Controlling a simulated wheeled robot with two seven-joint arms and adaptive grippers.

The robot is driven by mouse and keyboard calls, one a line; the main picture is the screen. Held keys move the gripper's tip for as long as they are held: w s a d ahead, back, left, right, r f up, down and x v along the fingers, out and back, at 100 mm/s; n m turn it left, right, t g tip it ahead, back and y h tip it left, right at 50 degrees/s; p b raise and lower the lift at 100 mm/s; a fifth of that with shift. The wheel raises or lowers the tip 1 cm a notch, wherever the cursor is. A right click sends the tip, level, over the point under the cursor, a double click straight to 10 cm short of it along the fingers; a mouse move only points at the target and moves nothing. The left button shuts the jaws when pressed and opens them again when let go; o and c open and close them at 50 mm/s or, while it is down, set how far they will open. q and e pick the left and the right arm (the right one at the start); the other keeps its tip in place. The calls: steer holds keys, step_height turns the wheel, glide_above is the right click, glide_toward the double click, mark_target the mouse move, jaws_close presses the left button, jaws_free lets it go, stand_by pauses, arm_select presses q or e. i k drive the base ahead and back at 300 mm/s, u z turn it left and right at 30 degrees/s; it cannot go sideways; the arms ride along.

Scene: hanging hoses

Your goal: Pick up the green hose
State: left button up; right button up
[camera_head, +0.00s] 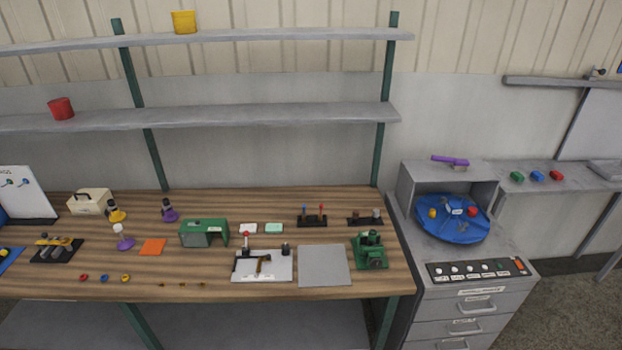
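I see no green hose that I can make out in the head view. Neither my left nor my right gripper shows in this view. The green things that I can tell apart are a green box-shaped device (204,233) on the workbench, a green machine (370,251) near its right end, and a small green block (517,176) on the ledge at the right.
A wooden workbench (190,284) with many small items spans the left and middle. Two grey shelves (250,113) above it hold a red cup (61,109) and a yellow cup (184,22). A grey drawer cabinet (470,310) with a blue round tray (436,231) stands at the right.

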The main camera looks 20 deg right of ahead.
mark_target(372, 241)
steer(key=z, duration=2.3)
steer(key=i, duration=1.4)
steer(key=u, duration=1.7)
